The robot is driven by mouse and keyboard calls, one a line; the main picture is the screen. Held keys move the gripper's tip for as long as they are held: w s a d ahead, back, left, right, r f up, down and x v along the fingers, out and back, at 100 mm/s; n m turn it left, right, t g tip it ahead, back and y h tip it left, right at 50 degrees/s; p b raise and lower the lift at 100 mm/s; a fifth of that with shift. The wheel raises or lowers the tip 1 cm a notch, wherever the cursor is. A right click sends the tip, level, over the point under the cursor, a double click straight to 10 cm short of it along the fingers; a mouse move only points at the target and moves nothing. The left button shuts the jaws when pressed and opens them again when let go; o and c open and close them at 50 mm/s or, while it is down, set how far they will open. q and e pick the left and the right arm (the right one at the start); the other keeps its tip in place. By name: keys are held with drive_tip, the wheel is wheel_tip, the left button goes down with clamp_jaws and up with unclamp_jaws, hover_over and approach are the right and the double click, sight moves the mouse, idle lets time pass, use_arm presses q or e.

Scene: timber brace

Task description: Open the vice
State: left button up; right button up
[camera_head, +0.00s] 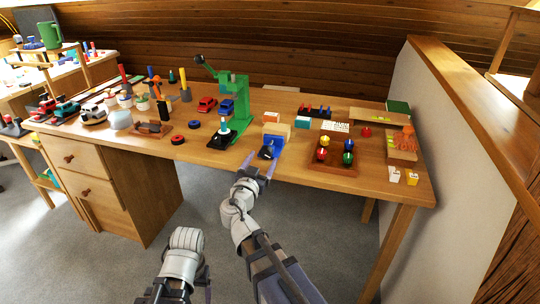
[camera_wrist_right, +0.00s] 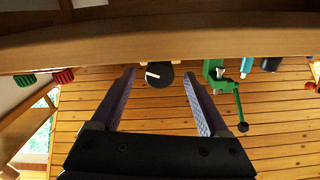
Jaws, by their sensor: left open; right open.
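The blue vice (camera_head: 270,145) is at the front edge of the bench, with a pale wooden block (camera_head: 276,130) at its top. A black knob (camera_head: 266,153) faces out from its front. In the right wrist view the black knob (camera_wrist_right: 158,74) with a white mark sits between and just beyond the fingertips. My right gripper (camera_head: 260,168) is open and empty, its fingers reaching up towards the knob. The right wrist view shows both fingers (camera_wrist_right: 158,88) spread apart, with a gap to the knob on each side. My left arm is low in the head view; its fingers cannot be made out.
A green press (camera_head: 240,105) stands left of the vice. A wooden tray (camera_head: 333,170) with coloured pieces lies to the right. Toy cars and small tools fill the left side of the bench (camera_head: 200,152). The front edge (camera_wrist_right: 100,55) lies close to my right fingers.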

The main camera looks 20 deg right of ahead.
drive_tip(key=shift+x, duration=0.85)
clamp_jaws()
